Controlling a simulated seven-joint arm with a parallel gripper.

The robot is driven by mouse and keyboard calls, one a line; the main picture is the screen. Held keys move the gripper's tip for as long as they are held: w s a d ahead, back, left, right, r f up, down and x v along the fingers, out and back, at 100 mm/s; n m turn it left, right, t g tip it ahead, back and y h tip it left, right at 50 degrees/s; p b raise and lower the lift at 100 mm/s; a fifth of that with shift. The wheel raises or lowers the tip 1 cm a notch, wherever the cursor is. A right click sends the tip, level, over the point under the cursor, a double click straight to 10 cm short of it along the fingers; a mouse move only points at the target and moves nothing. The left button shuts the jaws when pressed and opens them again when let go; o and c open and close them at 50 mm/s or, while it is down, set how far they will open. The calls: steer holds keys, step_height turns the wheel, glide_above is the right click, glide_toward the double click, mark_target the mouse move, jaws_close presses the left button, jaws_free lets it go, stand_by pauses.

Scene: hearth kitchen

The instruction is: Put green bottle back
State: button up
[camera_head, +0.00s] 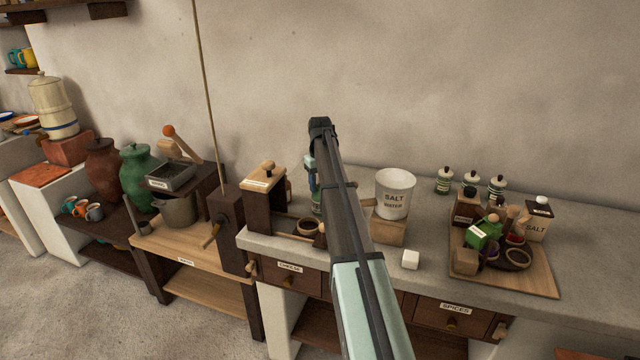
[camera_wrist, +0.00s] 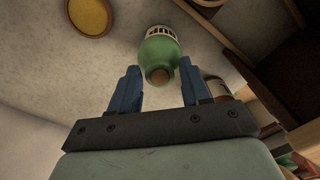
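The green bottle (camera_wrist: 160,52) shows in the wrist view, with a brown cork toward me and a pale, dark-marked label band at its far end. Its corked neck lies at or just beyond the fingertips, and gaps show on both sides. My gripper (camera_wrist: 157,74) has two blue fingers spread apart, and neither visibly touches the bottle.
A crowded wooden tray (camera_head: 540,277) lies farther right. Bare counter (camera_head: 428,215) lies between bucket and tray.

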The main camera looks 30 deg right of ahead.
steer(key=shift+o, duration=0.8)
step_height(320, 180, up, 12)
steer(key=shift+r, duration=0.15)
stand_by(0.4)
